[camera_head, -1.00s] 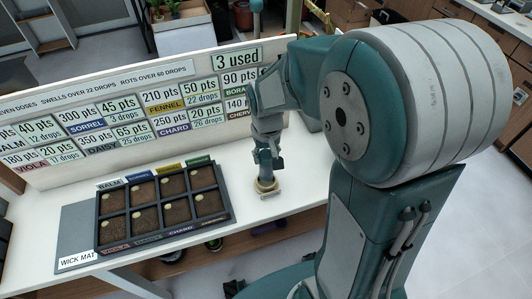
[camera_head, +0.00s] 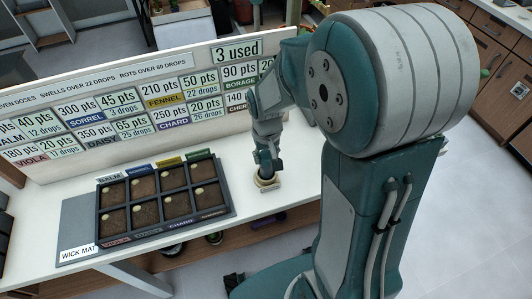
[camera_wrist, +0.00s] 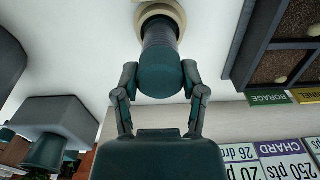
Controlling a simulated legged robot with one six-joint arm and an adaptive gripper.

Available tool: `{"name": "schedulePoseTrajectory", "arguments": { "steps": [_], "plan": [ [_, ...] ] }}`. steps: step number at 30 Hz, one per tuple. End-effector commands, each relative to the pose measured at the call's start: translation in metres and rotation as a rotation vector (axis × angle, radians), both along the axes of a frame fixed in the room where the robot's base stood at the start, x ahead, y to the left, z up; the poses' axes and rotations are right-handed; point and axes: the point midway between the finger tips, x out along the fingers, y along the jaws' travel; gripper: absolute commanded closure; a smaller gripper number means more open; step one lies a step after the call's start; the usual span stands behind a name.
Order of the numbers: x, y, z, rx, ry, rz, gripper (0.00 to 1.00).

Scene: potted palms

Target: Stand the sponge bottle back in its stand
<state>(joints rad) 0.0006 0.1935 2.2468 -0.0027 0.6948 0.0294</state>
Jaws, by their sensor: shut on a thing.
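My gripper (camera_head: 265,160) is at the right part of the white table, just above the beige round stand (camera_head: 268,184). In the wrist view my gripper (camera_wrist: 160,78) has its two fingers closed on either side of the dark teal sponge bottle (camera_wrist: 158,52). The bottle's far end reaches into the ring of the stand (camera_wrist: 148,12) and looks in line with it. Whether it is fully seated is hard to tell. In the head view my gripper mostly hides the bottle.
A dark seed tray (camera_head: 231,212) with several soil cells lies left of the stand on the grey wick mat (camera_head: 75,222). A price board (camera_head: 120,105) stands along the table's back. A grey block-shaped thing (camera_wrist: 50,112) shows at left in the wrist view.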

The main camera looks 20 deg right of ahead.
Motion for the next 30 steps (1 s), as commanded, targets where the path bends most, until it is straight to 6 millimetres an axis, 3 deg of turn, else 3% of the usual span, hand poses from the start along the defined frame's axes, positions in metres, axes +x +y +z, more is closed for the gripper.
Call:
{"name": "schedulePoseTrajectory", "arguments": {
  "steps": [5, 6, 8, 30],
  "plan": [
    [0.0001, 0.0, 0.0001, 0.0, 0.0, 0.0, 0.95],
    [0.0001, 0.0, 0.0002, 0.0, 0.0, 0.0, 0.28],
    [0.0001, 0.0, 0.0002, 0.0, 0.0, 0.0, 0.06],
    [0.0002, 0.0, 0.0014, 0.0, -0.001, 0.0, 0.0]
  ]
}}
